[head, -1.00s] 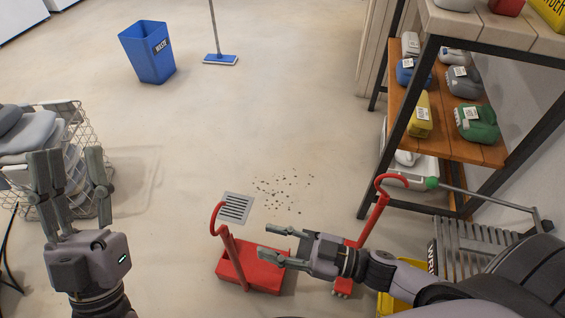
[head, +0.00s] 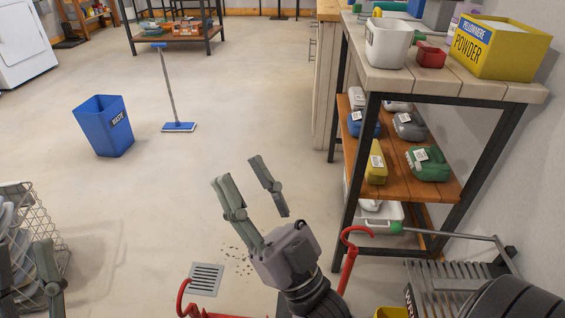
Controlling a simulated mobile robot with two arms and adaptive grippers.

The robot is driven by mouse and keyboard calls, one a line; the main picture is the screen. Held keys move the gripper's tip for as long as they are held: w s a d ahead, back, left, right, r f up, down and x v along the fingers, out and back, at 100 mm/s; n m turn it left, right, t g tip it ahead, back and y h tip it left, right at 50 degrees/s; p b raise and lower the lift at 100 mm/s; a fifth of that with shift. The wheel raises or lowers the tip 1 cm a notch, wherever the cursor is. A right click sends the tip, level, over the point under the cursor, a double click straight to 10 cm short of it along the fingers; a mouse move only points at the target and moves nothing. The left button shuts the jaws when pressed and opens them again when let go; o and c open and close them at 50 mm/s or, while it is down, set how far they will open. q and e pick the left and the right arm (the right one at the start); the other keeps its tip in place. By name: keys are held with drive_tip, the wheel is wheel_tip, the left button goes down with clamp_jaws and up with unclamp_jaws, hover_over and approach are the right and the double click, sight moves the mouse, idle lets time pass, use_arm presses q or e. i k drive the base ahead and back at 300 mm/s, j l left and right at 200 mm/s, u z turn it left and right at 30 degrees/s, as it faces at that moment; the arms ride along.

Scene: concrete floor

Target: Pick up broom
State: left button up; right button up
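The red broom shows as a hooked red handle (head: 347,268) standing right of my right gripper (head: 237,170). Its lower end and bristles are out of sight behind my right arm and the bottom edge. My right gripper is raised, open and empty, apart from the handle, with its fingers pointing up and left in the picture. My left gripper (head: 27,262) is at the lower left edge, partly cut off, with its fingers apart and nothing seen between them.
A red dustpan (head: 184,296) is at the bottom, near a floor drain (head: 206,279) and scattered dirt (head: 239,260). A shelf unit (head: 400,166), mop bucket wringer (head: 440,283) and wire basket (head: 45,220) flank me. A blue waste bin (head: 103,126) and mop (head: 172,90) stand farther off.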

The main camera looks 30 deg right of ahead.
sight(352, 252)
drive_tip(key=z, duration=1.5)
drive_tip(key=k, duration=0.5)
